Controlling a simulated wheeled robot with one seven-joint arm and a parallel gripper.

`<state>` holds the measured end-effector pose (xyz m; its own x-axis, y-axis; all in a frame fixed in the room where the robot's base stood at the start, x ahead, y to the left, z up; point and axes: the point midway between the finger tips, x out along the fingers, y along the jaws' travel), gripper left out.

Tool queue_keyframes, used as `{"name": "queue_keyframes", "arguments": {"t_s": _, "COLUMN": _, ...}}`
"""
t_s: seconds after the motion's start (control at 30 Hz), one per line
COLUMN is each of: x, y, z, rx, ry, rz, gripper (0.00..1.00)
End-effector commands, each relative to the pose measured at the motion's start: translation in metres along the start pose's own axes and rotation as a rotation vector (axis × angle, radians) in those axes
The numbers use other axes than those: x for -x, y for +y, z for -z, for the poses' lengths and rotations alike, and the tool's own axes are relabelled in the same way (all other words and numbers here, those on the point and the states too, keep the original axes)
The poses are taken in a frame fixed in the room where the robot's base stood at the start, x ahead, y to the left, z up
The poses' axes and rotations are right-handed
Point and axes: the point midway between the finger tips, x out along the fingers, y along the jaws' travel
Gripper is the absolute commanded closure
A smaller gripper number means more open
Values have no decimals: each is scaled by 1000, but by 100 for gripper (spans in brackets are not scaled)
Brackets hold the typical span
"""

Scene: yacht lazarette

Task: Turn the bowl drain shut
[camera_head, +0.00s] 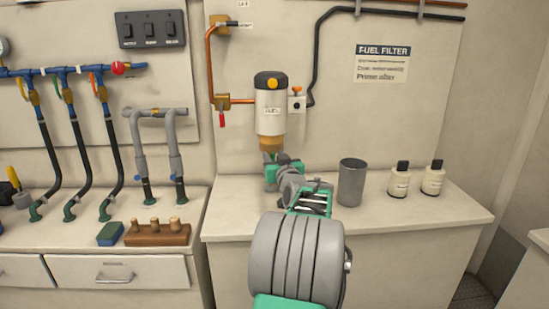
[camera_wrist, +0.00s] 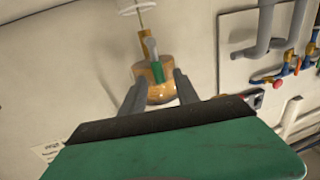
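The fuel filter (camera_head: 271,108) hangs on the wall as a white canister with a dark cap. Its amber bowl (camera_head: 270,143) is at the bottom and also shows in the wrist view (camera_wrist: 161,94). In the wrist view a small green and grey piece (camera_wrist: 157,71), apparently the drain, stands out at the bowl between the fingers. My gripper (camera_wrist: 161,74) is open, with one finger on each side of this piece; I cannot tell whether either touches it. In the head view my gripper (camera_head: 269,158) is just below the bowl, and its own parts hide the drain.
A grey cup (camera_head: 351,182) and two small white bottles (camera_head: 398,180) (camera_head: 433,178) stand on the counter (camera_head: 440,210) to the right. A red-handled valve (camera_head: 222,118) and copper pipe are left of the filter. Hoses and a wooden block (camera_head: 157,233) are farther left.

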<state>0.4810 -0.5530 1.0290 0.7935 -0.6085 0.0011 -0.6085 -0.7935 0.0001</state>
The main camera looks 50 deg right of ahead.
Motion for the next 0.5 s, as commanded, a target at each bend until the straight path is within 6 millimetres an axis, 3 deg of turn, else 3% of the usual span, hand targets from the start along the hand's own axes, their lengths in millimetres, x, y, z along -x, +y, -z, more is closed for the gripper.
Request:
{"name": "queue_keyframes", "arguments": {"t_s": 0.07, "x": 0, "y": 0, "z": 0, "rx": 0, "ry": 0, "rz": 0, "gripper": 63}}
{"name": "queue_keyframes", "arguments": {"t_s": 0.5, "x": 1, "y": 0, "z": 0, "rx": 0, "ry": -1, "rz": 0, "gripper": 98}}
